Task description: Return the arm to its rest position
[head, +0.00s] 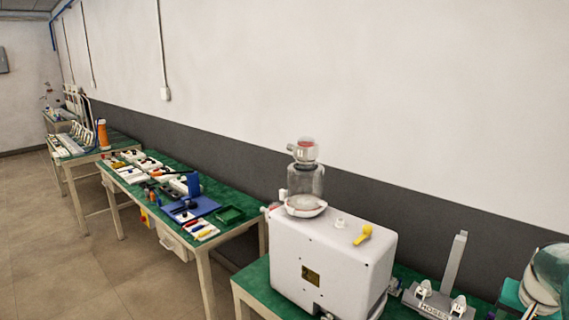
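No part of my arm or gripper shows clearly in the head view, so its pose and fingers cannot be seen. The white pump unit (325,262) stands on the near green bench (256,285). A clear canister (305,180) with a grey-white cap (304,150) stands upright on the pump's left top, in a white dish-like seat (304,206). A yellow lever (362,235) sits on the right of the pump's top.
A grey stand (440,290) with an upright post is right of the pump. Further benches with a blue fixture (189,207) and tools line the wall at left. The tiled floor (60,250) at left is clear.

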